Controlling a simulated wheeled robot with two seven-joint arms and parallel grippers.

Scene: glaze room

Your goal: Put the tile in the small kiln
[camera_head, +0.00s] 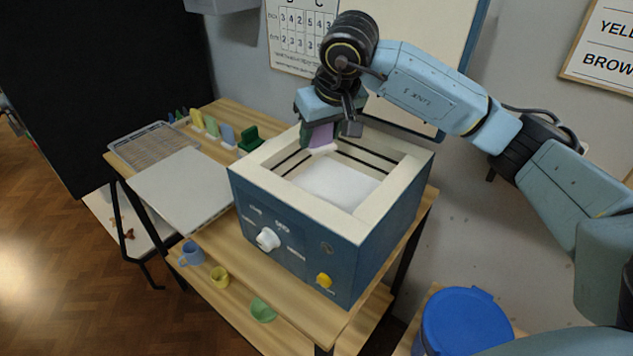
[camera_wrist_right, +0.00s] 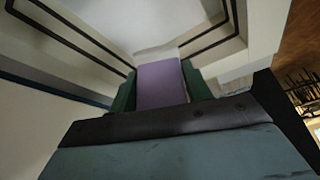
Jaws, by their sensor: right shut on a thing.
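The small kiln (camera_head: 290,247) is a blue box with a cream rim and an open top, standing on the wooden table. Its white floor (camera_head: 340,185) and dark heating lines on its inner walls show. My right gripper (camera_head: 322,143) is over the kiln's back left part, pointing down. It is shut on a purple tile (camera_head: 320,136). In the right wrist view the purple tile (camera_wrist_right: 161,84) sits between the green finger pads, with the kiln's inner walls around it. I cannot tell whether the tile touches the kiln. My left gripper is not in view.
A white board (camera_head: 183,190) and a wire rack (camera_head: 150,146) lie left of the kiln. Several coloured tiles (camera_head: 212,126) stand behind them, by a green holder (camera_head: 250,140). Cups (camera_head: 191,254) sit on the lower shelf. A blue-lidded bin (camera_head: 465,322) stands at front right.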

